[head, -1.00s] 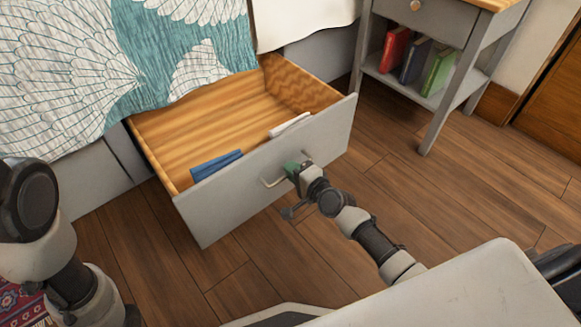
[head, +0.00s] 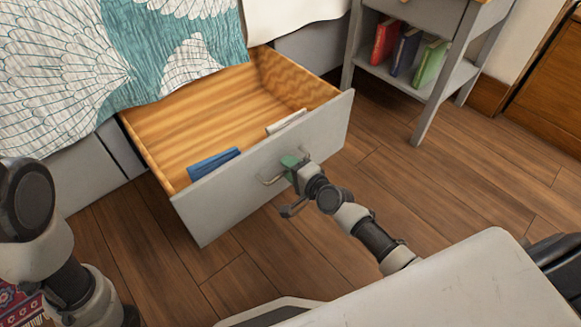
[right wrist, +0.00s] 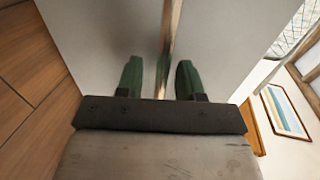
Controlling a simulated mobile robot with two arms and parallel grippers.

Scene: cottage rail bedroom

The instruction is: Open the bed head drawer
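The bed head drawer (head: 262,181) is pulled well out from under the bed, near the nightstand. Its front is grey and its inside is light wood. My right gripper (head: 291,164) is at the handle. In the right wrist view its green fingers (right wrist: 160,80) stand apart on either side of the bar, with gaps visible. My left arm shows at the left edge; its gripper is out of view.
A blue book (head: 214,163) and a white item (head: 286,122) lie in the drawer behind its front. A grey nightstand (head: 435,14) with several books stands to the right. A patterned blanket (head: 185,50) hangs over the bed. Wooden floor (head: 400,185) is clear between drawer and nightstand.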

